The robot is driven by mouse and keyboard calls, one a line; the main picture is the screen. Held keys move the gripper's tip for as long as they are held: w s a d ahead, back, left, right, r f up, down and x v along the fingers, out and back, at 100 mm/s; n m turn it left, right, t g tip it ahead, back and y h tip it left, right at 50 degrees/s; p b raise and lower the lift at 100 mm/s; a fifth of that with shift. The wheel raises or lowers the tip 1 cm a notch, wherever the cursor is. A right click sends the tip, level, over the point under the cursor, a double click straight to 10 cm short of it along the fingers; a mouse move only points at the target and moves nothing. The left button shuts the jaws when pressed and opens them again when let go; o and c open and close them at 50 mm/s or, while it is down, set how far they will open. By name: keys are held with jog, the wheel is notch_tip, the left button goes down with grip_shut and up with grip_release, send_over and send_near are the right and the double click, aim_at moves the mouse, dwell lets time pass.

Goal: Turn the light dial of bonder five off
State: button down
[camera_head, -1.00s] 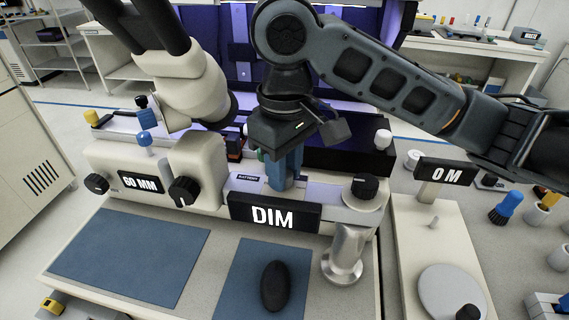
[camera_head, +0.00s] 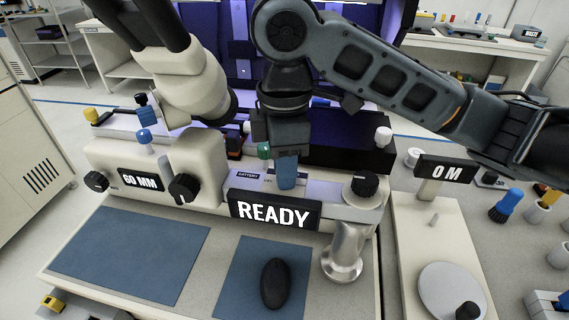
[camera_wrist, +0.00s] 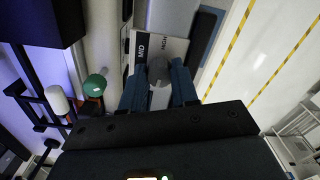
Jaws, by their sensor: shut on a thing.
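The light dial (camera_wrist: 158,71) is a small grey knob in the wrist view, on a pale plate (camera_wrist: 172,48) marked MID and HIGH. My gripper (camera_wrist: 159,91) has its blue fingers on both sides of the knob, shut on it. In the head view my gripper (camera_head: 287,183) points down behind the display, and its fingers hide the dial. The bonder's display (camera_head: 274,211) reads READY. The part of the dial plate beneath my gripper is hidden. No bonder number is readable.
A green-topped knob (camera_head: 264,151) stands close left of my gripper. A black knob (camera_head: 365,184) is to the right, and the microscope (camera_head: 180,85) is at the left. A 60 MM display (camera_head: 140,181) and a mouse (camera_head: 274,284) are nearer. The blue mat (camera_head: 130,252) is clear.

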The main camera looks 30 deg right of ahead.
jog(key=shift+r+n, duration=0.1)
jog(key=shift+n, duration=0.6)
jog(key=c, duration=0.8)
grip_release()
jog(key=shift+c, duration=0.2)
notch_tip(320, 180, up, 8)
jog(key=shift+f, duration=0.2)
